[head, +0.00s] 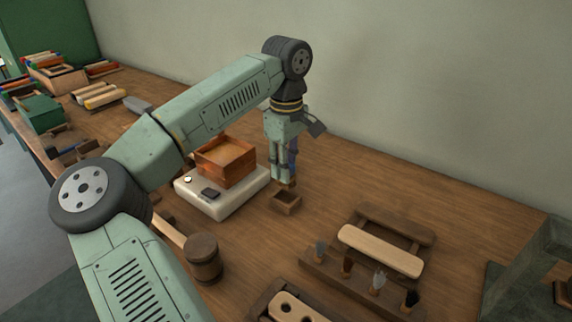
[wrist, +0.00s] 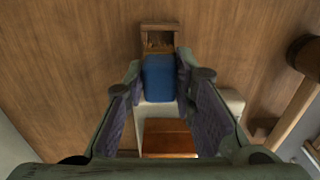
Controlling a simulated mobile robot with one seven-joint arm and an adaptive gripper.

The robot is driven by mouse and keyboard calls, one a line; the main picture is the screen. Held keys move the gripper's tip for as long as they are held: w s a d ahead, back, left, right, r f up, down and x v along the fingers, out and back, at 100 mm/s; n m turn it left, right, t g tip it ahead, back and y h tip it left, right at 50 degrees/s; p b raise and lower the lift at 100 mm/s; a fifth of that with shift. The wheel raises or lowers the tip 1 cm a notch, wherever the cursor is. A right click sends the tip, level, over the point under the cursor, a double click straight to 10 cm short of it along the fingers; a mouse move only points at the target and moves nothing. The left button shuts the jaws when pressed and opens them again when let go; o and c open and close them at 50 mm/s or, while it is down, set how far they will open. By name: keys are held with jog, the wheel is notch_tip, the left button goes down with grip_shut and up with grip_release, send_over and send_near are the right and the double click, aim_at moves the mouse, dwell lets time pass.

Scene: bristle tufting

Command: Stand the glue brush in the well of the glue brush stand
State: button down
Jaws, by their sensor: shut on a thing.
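My gripper (head: 282,178) points down over the bench and is shut on the glue brush, whose blue handle (head: 292,158) shows between and behind the fingers. In the wrist view the blue handle (wrist: 159,78) sits between the finger pads. The brush looks about upright; its brownish lower end is just above or behind the small open wooden box (head: 286,204), which looks like the glue brush stand. The stand also shows in the wrist view (wrist: 158,27), just beyond the handle. The visible part of its well looks empty. I cannot tell the gap between brush and stand.
A white scale (head: 215,205) carrying an orange-brown wooden box (head: 226,163) stands close left of my gripper. A mallet (head: 203,258) lies nearer. A rack with several tufts (head: 340,272) and a pale brush block (head: 380,250) are at front right. Bare bench lies right of the stand.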

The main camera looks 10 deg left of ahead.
jog(key=shift+f+b, duration=1.45)
jog(key=shift+f, duration=1.05)
jog(key=shift+f, duration=0.3)
jog(key=c, duration=1.2)
grip_release()
jog(key=shift+c, duration=0.2)
jog(key=shift+o, duration=0.2)
jog(key=o, duration=0.3)
jog(key=shift+o, duration=0.2)
jog(key=shift+r, duration=0.1)
jog(key=shift+r+p, duration=2.5)
jog(key=shift+r, duration=0.95)
